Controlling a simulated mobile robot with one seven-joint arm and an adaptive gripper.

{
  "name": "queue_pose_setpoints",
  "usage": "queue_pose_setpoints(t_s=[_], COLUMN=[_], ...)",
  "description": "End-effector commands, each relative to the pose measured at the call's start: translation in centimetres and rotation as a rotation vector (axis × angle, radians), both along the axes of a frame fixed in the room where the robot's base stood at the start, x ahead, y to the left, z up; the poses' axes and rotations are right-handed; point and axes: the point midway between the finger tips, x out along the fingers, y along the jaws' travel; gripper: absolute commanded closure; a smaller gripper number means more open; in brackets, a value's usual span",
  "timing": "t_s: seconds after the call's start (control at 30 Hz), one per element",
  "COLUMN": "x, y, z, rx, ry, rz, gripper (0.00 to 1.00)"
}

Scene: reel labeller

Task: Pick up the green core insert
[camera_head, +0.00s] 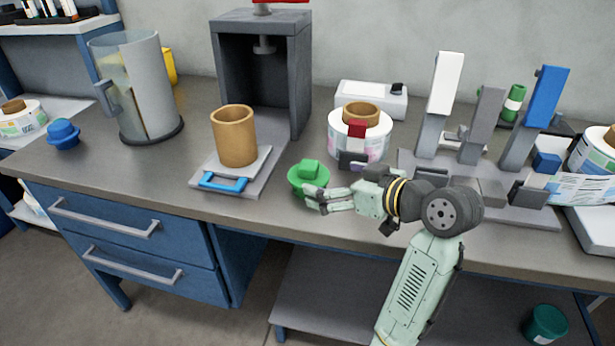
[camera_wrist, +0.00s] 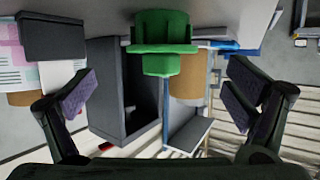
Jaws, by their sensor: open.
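The green core insert (camera_head: 309,177) sits on the grey bench, right of the tray with the brown core, near the front edge. It has a round flange with a block-shaped knob on top. My gripper (camera_head: 308,201) is level with the bench top, with its fingertips at the insert's near right side. In the wrist view the insert (camera_wrist: 162,50) is at the top centre, ahead of the two spread fingers (camera_wrist: 160,95). The jaws are open with nothing between them. Whether a fingertip touches the insert cannot be told.
A brown core (camera_head: 235,140) stands on a sliding tray with a blue handle (camera_head: 222,182) left of the insert, before a dark press frame (camera_head: 292,90). A label roll (camera_head: 342,146) stands behind my gripper. A lever fixture (camera_head: 480,165) is at right.

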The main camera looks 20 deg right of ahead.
Motion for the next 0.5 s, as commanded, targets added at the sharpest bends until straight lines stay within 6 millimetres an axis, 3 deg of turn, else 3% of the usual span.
queue_pose_setpoints(t_s=[0.5], x=[5.3], y=[2.6], z=[-1.9], rx=[0.004], ry=[0.002], rz=[0.001], gripper=[0.03])
